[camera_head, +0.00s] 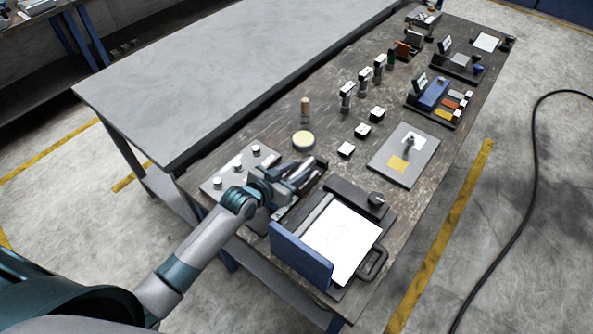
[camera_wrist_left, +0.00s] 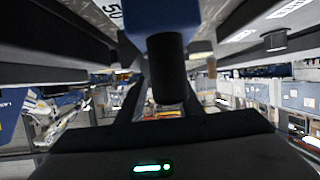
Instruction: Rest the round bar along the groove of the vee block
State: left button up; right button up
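My left gripper (camera_head: 306,175) is low over the near part of the dark bench. Its two dark fingers look spread apart. In the left wrist view the fingers (camera_wrist_left: 162,100) stand apart on either side of a dark cylinder hanging below a blue block (camera_wrist_left: 160,14). I cannot tell whether they touch the cylinder. A grey elongated piece (camera_head: 317,212) lies beside the white sheet, just right of my gripper; it may be the round bar, but this is unclear. I cannot pick out the vee block with certainty. My right gripper is not in view.
A grey plate with several white knobs (camera_head: 238,170) is left of my gripper. A blue upright block (camera_head: 300,256) and a white sheet (camera_head: 342,243) are in front. A grey table (camera_head: 230,75) adjoins the bench.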

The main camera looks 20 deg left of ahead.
pick_arm(q)
jog(key=shift+o, duration=0.9)
jog(key=shift+s+f, duration=0.15)
jog(key=shift+f, duration=0.05)
jog(key=b+v, duration=0.4)
jog(key=v, duration=1.3)
jog(key=shift+r, duration=0.25)
jog(key=shift+a, duration=0.15)
jog(key=shift+s, duration=0.1)
